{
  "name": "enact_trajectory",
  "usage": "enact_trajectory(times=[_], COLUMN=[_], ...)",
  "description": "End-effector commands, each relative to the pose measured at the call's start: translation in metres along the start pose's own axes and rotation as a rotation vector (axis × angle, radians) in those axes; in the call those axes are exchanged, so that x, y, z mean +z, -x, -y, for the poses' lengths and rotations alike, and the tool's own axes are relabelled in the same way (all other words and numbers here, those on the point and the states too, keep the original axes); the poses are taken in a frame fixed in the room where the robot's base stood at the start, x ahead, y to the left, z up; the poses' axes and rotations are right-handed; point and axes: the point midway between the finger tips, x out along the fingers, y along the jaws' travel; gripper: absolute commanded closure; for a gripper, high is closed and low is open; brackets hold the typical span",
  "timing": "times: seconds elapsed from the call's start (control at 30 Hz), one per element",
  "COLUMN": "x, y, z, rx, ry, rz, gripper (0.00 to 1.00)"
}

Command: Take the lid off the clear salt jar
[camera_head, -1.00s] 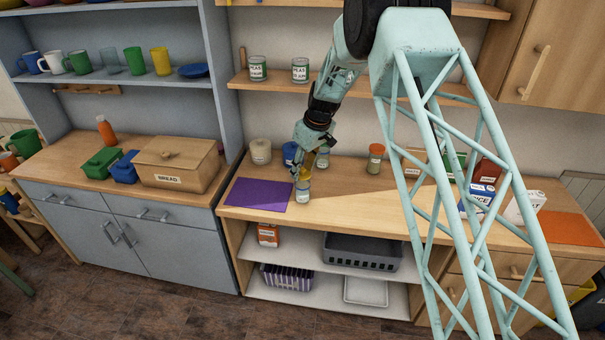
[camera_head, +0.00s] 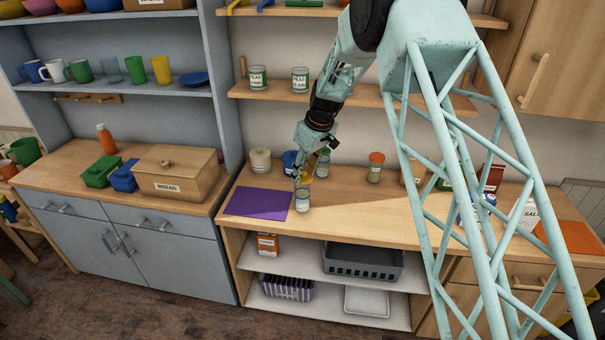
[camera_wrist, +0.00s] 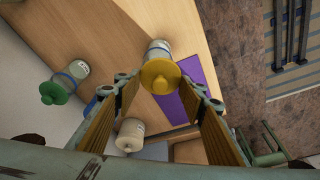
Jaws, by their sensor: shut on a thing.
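A clear jar (camera_head: 303,199) with a label too small to read stands upright on the wooden counter, at the right edge of the purple mat (camera_head: 262,203). In the wrist view, its yellow knobbed lid (camera_wrist: 160,77) sits between my two fingertips, in front of the jar body (camera_wrist: 158,50). My gripper (camera_head: 302,178) points down at the jar from above and is shut on the yellow lid; it also shows in the wrist view (camera_wrist: 160,88). I cannot tell whether the lid still touches the rim.
A green-lidded jar (camera_wrist: 77,69) and a cream-lidded jar (camera_wrist: 131,132) stand near my fingers. Behind is a blue container (camera_head: 289,160); to the right is an orange-lidded jar (camera_head: 375,168). The counter front right of the jar is clear.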

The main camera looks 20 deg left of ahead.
Motion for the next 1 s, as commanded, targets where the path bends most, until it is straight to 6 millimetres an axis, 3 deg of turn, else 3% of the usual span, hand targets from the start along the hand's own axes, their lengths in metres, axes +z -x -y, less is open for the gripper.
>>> enact_trajectory(times=[0.7, 1.0], x=[0.086, 0.111], y=[0.034, 0.043], z=[0.051, 0.066], rx=[0.000, 0.000], ry=[0.000, -0.001], rz=[0.000, 0.000], gripper=[0.71, 0.71])
